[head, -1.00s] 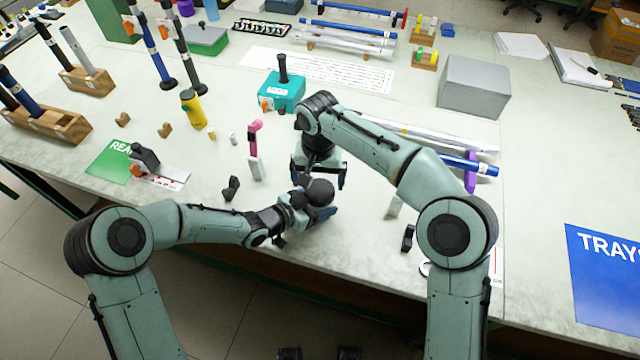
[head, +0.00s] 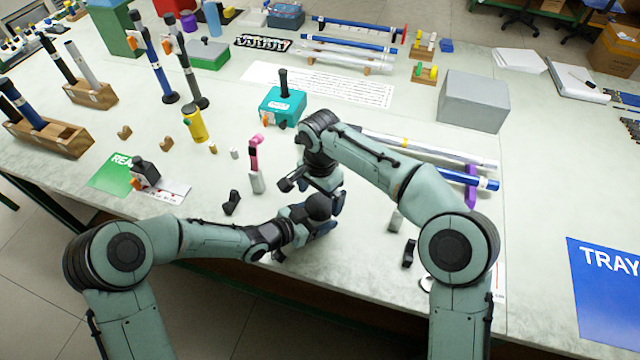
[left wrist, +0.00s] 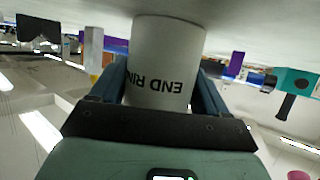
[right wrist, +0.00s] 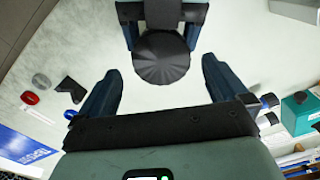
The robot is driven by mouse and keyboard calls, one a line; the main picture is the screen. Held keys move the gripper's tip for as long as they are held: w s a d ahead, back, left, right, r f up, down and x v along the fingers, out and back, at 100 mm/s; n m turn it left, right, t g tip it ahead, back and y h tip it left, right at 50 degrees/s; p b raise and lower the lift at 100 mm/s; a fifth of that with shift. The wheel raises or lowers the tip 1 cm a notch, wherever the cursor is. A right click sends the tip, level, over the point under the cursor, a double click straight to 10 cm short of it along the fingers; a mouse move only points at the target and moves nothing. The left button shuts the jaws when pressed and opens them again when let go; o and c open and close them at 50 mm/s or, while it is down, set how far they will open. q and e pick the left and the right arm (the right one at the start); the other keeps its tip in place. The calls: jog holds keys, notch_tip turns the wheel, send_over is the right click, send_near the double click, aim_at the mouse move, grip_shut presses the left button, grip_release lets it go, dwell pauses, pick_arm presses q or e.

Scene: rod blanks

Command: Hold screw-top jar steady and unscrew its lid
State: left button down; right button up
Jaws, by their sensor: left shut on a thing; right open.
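The screw-top jar is a white cylinder (left wrist: 168,50) with inverted black lettering "END RIN", partly cut off by a finger, in the left wrist view. My left gripper (left wrist: 163,92) is shut around its body, one finger on each side. The jar's lid (head: 319,206) is black and round, and faces up in the head view. Its ribbed top (right wrist: 161,60) also shows in the right wrist view. My right gripper (head: 312,193) is open and empty, just behind the lid in the head view. In the right wrist view its fingers (right wrist: 160,78) stand wide apart, with the lid between and slightly beyond them.
A pink-topped part (head: 256,165) and a small black block (head: 231,202) stand left of the hands. A yellow cylinder (head: 195,124) and a teal box (head: 281,106) are behind. Rods (head: 430,150) lie behind the right arm. The bench's front edge is close to the jar.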

aim_at(320, 205)
jog(key=shift+f, duration=1.65)
jog(key=c, duration=1)
pick_arm(q)
jog(key=shift+a, duration=0.1)
pick_arm(e)
jog(key=n, duration=0.7)
jog(key=shift+c, duration=0.3)
jog(key=o, duration=1.1)
jog(key=shift+r, duration=0.1)
jog(key=shift+c, duration=0.2)
